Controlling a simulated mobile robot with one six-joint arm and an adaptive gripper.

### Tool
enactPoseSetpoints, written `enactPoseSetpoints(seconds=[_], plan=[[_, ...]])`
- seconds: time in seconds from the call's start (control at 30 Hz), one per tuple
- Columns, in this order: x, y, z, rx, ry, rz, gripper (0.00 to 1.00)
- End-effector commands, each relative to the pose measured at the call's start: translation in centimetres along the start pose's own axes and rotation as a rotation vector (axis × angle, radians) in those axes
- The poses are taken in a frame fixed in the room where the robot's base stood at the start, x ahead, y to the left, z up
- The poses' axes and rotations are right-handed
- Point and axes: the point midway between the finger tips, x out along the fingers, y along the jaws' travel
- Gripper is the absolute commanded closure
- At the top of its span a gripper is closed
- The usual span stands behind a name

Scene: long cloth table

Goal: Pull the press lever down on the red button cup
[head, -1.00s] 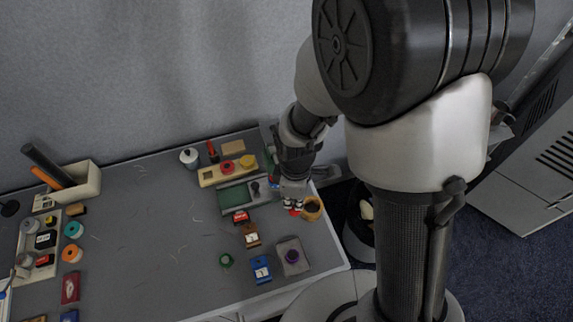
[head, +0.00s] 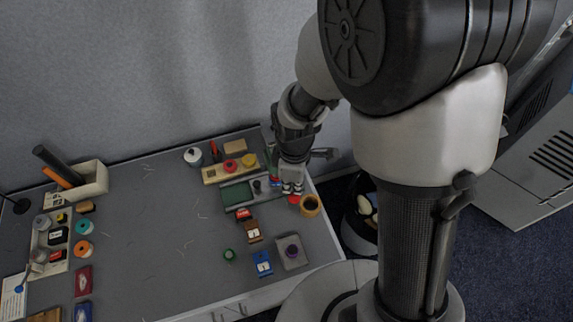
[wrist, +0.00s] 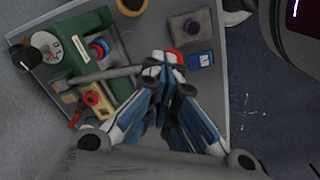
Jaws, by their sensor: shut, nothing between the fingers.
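The press has a green base and a grey lever rod (wrist: 95,76) in the wrist view. A round part with blue and red (wrist: 98,47) sits on the base, and I take its red piece as the red button cup. In the head view a red disc (head: 293,199) shows just below my gripper (head: 291,189), which hides most of the press. In the wrist view my gripper (wrist: 165,66) has its fingers drawn together with nothing between them. The fingertips are right of the lever's end; I cannot tell whether they touch it.
A wooden cup (head: 310,206) stands close beside my gripper near the table's right edge. A purple-topped block (head: 291,251), a blue stamp (head: 262,263) and a brown stamp (head: 253,231) lie nearer. A beige block (head: 213,175) is left. The table's middle is mostly clear.

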Motion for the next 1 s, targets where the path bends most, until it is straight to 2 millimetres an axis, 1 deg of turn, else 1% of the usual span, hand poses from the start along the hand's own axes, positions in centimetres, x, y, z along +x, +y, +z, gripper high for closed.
enactPoseSetpoints(seconds=[0.03,0.2,0.47,1.0], plan=[[-0.8,0.0,0.0,0.0,-0.001,-0.002,1.0],[-2.1,0.1,-0.1,0.0,-0.002,-0.003,1.0],[-2.4,0.1,-0.1,0.0,-0.002,-0.003,1.0],[-7.0,0.7,-0.4,0.0,-0.001,-0.002,1.0]])
